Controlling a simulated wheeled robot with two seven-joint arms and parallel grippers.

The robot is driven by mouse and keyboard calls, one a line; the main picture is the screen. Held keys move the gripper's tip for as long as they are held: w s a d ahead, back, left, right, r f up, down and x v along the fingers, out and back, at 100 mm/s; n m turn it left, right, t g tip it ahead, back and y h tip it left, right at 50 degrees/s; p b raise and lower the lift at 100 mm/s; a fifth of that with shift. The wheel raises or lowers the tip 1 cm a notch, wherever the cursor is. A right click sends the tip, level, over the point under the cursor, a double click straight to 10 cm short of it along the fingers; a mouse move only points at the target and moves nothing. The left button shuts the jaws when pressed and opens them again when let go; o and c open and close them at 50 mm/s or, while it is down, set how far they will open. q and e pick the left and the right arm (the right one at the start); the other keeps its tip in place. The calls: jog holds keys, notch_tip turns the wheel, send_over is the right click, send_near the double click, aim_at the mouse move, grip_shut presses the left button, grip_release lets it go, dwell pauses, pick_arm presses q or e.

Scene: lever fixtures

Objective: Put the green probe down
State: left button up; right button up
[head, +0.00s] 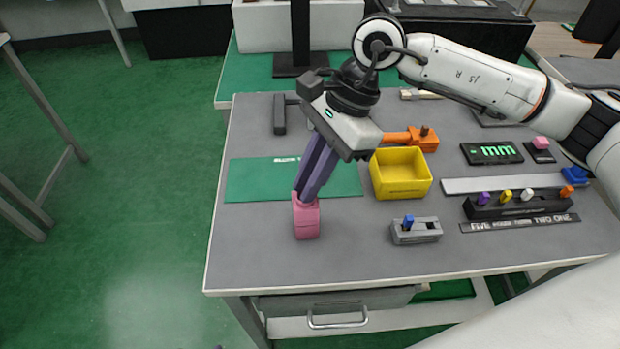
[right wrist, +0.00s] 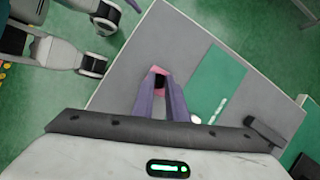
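I cannot make out a green probe in either view. My right gripper (head: 306,215) reaches down over the near left part of the grey table (head: 260,265), with purple fingers and a pink blocky end just in front of the green mat (head: 255,182). In the right wrist view the fingers of the right gripper (right wrist: 159,82) run to the pink end, with a dark patch between them. I cannot tell whether that patch is a held thing or shadow, nor whether the end touches the table. My left gripper is not in view.
A yellow bin (head: 401,190) stands right of the gripper, with a grey blue-lever fixture (head: 416,232) in front. An orange fixture (head: 424,139) is behind. A black display (head: 491,153) and a dark several-lever block (head: 518,206) are at right. The near left tabletop is clear.

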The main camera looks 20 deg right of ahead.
pick_arm(q)
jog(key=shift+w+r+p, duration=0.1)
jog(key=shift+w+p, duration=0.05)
jog(key=shift+p, duration=0.25)
pick_arm(e)
jog(key=v, duration=1.1)
jog(key=shift+d+r, duration=0.15)
jog(key=shift+r, duration=0.25)
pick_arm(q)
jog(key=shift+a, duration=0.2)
